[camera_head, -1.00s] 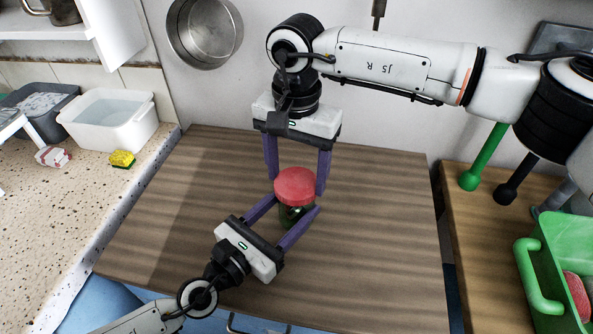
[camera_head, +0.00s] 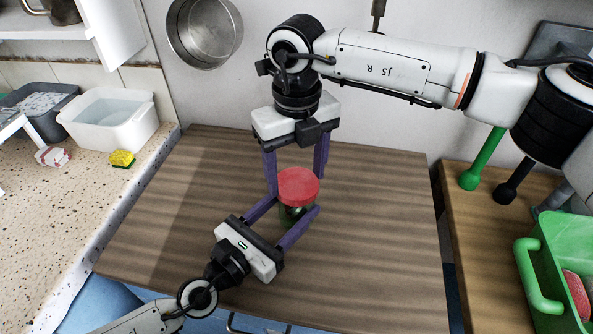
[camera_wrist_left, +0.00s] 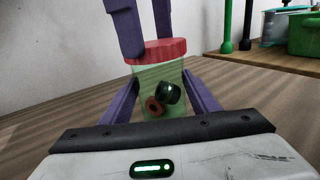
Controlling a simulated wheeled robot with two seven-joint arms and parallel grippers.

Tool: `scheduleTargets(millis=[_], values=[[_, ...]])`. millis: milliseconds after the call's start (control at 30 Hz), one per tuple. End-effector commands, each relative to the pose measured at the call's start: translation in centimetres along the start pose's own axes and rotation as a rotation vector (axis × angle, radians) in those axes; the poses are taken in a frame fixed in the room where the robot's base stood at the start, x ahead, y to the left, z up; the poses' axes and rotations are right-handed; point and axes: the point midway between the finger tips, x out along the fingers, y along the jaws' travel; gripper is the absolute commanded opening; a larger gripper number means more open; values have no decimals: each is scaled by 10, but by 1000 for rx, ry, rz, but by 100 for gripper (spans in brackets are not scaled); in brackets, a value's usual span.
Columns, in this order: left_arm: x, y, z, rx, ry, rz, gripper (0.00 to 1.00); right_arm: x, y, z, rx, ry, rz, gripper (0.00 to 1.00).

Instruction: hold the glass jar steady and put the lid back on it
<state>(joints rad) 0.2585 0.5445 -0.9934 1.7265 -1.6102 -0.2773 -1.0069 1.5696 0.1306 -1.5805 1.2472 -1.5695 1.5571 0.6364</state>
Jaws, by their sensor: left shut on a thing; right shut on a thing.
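The glass jar (camera_head: 290,213) stands on the wooden worktop, greenish and clear. In the left wrist view the jar (camera_wrist_left: 151,88) shows a dark round piece and a reddish ring inside. The red lid (camera_head: 298,186) is over the jar's mouth; in the left wrist view the lid (camera_wrist_left: 158,50) shows no clear gap above the glass. I cannot tell whether it is threaded on. My left gripper (camera_head: 295,212) is shut around the jar from the front left. My right gripper (camera_head: 296,183) reaches down from behind, shut on the lid; its fingers also show in the left wrist view (camera_wrist_left: 145,35).
The wooden worktop (camera_head: 370,240) is clear around the jar. A white basin (camera_head: 110,120) and yellow sponge (camera_head: 122,159) are on the speckled counter at left. A green crate (camera_head: 550,260) stands at right. A steel pan (camera_head: 205,32) hangs on the wall.

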Motion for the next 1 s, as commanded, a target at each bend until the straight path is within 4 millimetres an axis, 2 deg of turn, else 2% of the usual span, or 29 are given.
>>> scheduleTargets(millis=[100,200,333,367,500,800,867,1000], values=[[0,1,-1,1,2,2,0,1,1,-1,254,3,1,37],[0,1,-1,1,2,2,0,1,1,-1,429,3,1,37],[0,2,-1,1,2,3,0,1,1,-1,411,4,1,37],[0,2,-1,1,2,3,0,1,1,-1,411,4,1,65],[0,2,-1,1,2,3,0,1,1,-1,410,3,1,85],[0,2,-1,2,2,3,0,-1,0,0,409,1,0,85],[0,2,-1,2,2,3,0,-6,0,0,410,0,0,85],[0,2,-1,2,2,3,0,-27,0,0,409,-2,1,85]])
